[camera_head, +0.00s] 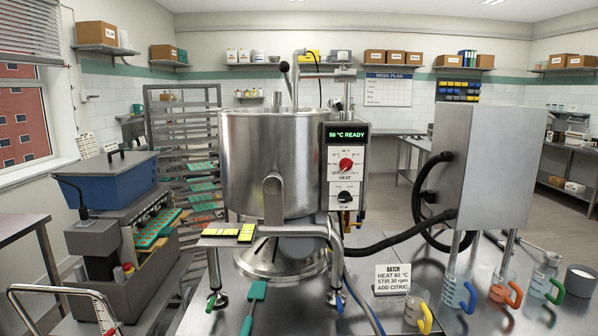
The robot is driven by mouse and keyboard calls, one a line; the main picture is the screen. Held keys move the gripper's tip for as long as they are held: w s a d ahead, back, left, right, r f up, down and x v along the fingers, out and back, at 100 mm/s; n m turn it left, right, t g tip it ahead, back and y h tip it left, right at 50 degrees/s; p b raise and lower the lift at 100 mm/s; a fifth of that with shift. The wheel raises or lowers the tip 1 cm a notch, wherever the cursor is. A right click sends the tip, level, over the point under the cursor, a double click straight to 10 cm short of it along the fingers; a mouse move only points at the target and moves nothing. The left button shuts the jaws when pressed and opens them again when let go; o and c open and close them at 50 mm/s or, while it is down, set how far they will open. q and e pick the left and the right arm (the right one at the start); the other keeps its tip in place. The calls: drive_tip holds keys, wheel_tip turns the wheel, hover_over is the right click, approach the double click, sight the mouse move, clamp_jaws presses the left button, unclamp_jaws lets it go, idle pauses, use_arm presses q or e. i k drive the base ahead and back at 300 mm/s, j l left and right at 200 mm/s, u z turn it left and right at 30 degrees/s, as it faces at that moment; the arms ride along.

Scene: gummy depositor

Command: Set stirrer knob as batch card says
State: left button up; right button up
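The black stirrer knob (345,197) sits low on the control panel (361,150) at the right of the steel kettle (265,160). Its scale and pointer are too small to read. Above it is the red HEAT knob (345,164). The green display (347,134) at the top shows a temperature and READY; its digits are hard to read. The white batch card (393,279) stands on the steel table and reads HEAT 80 °C, STIR 30 rpm, ADD CITRIC. Neither of my grippers is in view.
A black hose (400,235) runs from below the kettle to a grey metal cabinet (483,165) on the right. Jugs with coloured handles, including a yellow one (424,318), stand at the table's right. A teal spatula (254,303) lies in front.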

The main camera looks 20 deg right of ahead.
sight(345, 196)
drive_tip(key=i+z, duration=0.15)
drive_tip(key=z, duration=0.55)
